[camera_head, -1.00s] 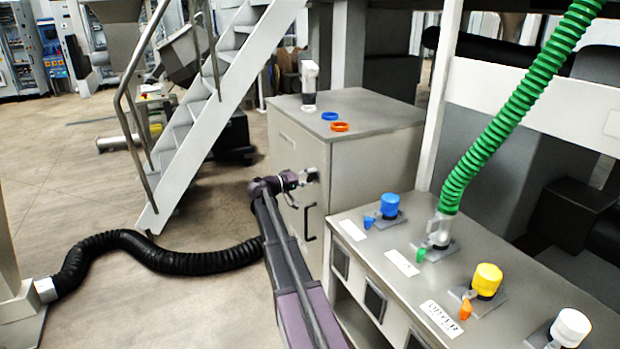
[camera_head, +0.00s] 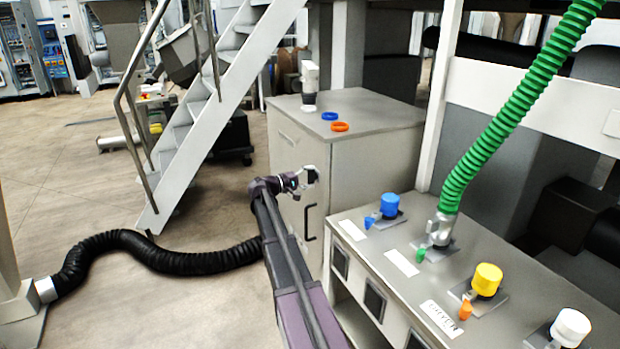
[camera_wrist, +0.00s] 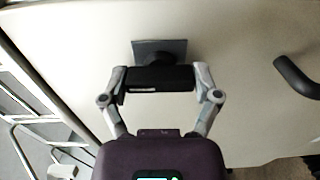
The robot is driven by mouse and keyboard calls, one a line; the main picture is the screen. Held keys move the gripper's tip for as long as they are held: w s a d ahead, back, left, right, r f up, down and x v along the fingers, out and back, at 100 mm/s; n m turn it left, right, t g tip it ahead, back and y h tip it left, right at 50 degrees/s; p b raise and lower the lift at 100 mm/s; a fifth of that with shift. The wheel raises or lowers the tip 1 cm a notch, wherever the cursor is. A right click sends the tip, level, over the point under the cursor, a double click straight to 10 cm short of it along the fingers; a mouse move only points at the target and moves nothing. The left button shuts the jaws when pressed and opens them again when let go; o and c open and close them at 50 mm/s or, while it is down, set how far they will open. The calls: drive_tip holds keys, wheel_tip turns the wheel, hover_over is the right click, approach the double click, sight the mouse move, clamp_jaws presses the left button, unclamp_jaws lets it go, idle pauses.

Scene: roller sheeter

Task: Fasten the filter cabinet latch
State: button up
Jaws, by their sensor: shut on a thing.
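The grey filter cabinet (camera_head: 375,112) stands beyond my arm in the head view, with its door side facing me. In the wrist view the latch (camera_wrist: 160,79) is a black bar on a dark square plate (camera_wrist: 178,46) fixed to the pale door (camera_wrist: 235,45). My gripper (camera_wrist: 160,76) has one finger on each end of the bar and is shut on it. In the head view my gripper (camera_head: 309,176) is at the cabinet door, and it hides most of the latch. A black door handle (camera_head: 309,222) is below it, and shows at the right in the wrist view (camera_wrist: 297,78).
A counter with capped ports (camera_head: 390,203) and a green hose (camera_head: 475,150) stands to the right. A metal staircase (camera_head: 205,115) rises at the left. A black hose (camera_head: 150,250) lies on the floor left of my arm. Rings and a white-topped fitting (camera_head: 310,85) sit on the cabinet.

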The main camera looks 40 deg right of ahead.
drive_tip(key=o, duration=1)
drive_tip(key=shift+d, duration=0.1)
drive_tip(key=shift+c, duration=0.2)
drive_tip(key=shift+a, duration=0.2)
drive_tip(key=w+a, duration=0.2)
drive_tip(key=a, duration=0.9)
drive_tip(key=shift+a, duration=0.3)
